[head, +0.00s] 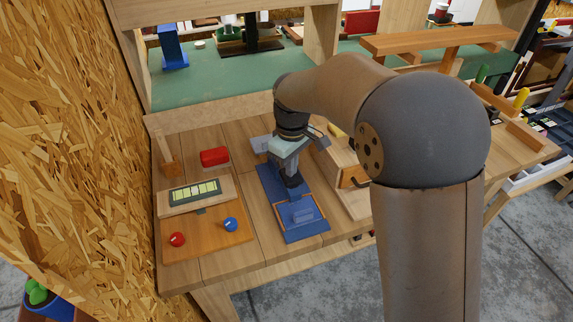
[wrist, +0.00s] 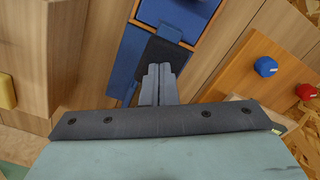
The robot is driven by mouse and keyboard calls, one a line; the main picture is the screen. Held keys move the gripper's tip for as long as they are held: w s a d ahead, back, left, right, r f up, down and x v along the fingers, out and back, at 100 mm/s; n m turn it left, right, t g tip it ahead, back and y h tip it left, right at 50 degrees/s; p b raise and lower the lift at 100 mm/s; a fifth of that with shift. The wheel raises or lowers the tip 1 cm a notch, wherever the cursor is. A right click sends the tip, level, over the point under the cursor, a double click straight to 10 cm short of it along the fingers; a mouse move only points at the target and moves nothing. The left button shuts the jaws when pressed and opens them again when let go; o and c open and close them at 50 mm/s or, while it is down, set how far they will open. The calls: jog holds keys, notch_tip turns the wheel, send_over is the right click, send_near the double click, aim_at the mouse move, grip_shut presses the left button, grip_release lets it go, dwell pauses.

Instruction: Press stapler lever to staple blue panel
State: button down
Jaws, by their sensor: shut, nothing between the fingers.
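The stapler is a long blue device (head: 268,183) lying on the plank bench. Its dark lever pad (wrist: 165,52) shows just beyond my fingertips in the wrist view. The blue panel (head: 290,213) lies at the device's near end between orange strips; part of it also shows at the top of the wrist view (wrist: 180,14). My gripper (head: 293,183) is shut and empty, pointing down over the middle of the stapler. Its closed fingers (wrist: 158,70) overlap the near edge of the dark pad. I cannot tell whether they touch it. My gripper hides part of the stapler in the head view.
Left of the stapler, an orange board (head: 200,240) carries a red knob (head: 177,239) and a blue knob (head: 230,224). A red block (head: 214,156) lies behind it. A wooden box (head: 347,190) stands close on the right. Bare planks lie along the front left.

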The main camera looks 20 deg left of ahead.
notch_tip(320, 180, up, 7)
jog(key=p, duration=0.5)
jog(key=shift+r, duration=0.15)
dwell(0.4)
jog(key=s+d+r+m, duration=0.2)
jog(key=s+d+m, duration=0.15)
jog(key=d, duration=0.65)
jog(key=s+d+r+m, duration=0.25)
jog(key=s+d, duration=0.25)
jog(key=d, duration=0.4)
jog(key=s+d+f+m, duration=0.4)
jog(key=s+d+m, duration=0.3)
jog(key=s+d, duration=0.3)
jog(key=s, duration=0.3)
jog(key=shift+s+d+t, duration=0.15)
jog(key=shift+s+t, duration=0.2)
jog(key=shift+t, duration=0.05)
